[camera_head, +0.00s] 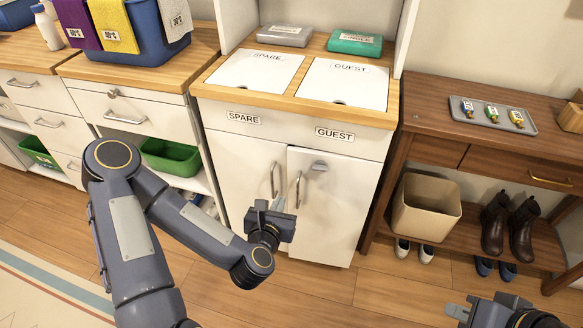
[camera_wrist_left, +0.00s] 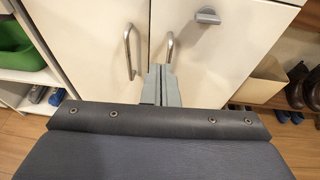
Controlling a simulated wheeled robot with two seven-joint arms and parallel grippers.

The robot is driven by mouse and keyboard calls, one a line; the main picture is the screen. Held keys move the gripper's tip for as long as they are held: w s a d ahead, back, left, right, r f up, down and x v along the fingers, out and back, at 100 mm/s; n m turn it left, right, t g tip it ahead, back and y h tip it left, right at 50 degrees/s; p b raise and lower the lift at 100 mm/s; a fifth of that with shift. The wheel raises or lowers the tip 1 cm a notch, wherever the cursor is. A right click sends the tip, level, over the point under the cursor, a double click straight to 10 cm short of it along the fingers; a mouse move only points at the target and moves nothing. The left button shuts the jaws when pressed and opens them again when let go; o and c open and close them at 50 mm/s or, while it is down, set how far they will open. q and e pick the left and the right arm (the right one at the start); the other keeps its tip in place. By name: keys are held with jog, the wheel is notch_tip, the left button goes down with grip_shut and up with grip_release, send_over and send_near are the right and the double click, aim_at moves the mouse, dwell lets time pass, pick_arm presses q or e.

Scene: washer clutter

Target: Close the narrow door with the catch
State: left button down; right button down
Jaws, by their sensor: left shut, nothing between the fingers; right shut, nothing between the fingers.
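The white cabinet has a left door (camera_head: 232,170) under the SPARE label and a right door (camera_head: 335,205) under the GUEST label. The right door carries a grey catch (camera_head: 319,166) near its top and a bar handle (camera_head: 298,189); the catch (camera_wrist_left: 207,16) also shows in the left wrist view. Both doors look nearly flush; a small gap cannot be told. My left gripper (camera_head: 271,204) is shut and empty in front of the doors, its fingertips (camera_wrist_left: 160,72) just below the right door's handle in the left wrist view; contact is unclear. My right gripper (camera_head: 458,311) is shut and empty at the lower right.
A wooden side table (camera_head: 440,139) with a tray (camera_head: 470,121), a beige bin (camera_head: 425,212) and boots (camera_head: 521,232) stands at the right. Drawers (camera_head: 150,117) and a green basket (camera_head: 170,157) are at the left. The floor before the right door is clear.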

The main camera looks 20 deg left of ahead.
pick_arm(q)
send_near(291, 165)
jog(key=w+f, duration=0.2)
jog(key=w, duration=0.1)
jog(key=w+f, duration=0.1)
jog(key=w, duration=0.1)
jog(key=shift+d+f, duration=0.1)
jog(key=shift+d, duration=0.05)
jog(key=shift+w, duration=0.6)
jog(key=shift+w+b, duration=0.1)
jog(key=shift+b, duration=0.2)
jog(key=shift+b+x, duration=0.55)
jog(key=shift+x, duration=0.4)
jog(key=shift+w+a+r, duration=0.2)
jog(key=shift+r, duration=0.25)
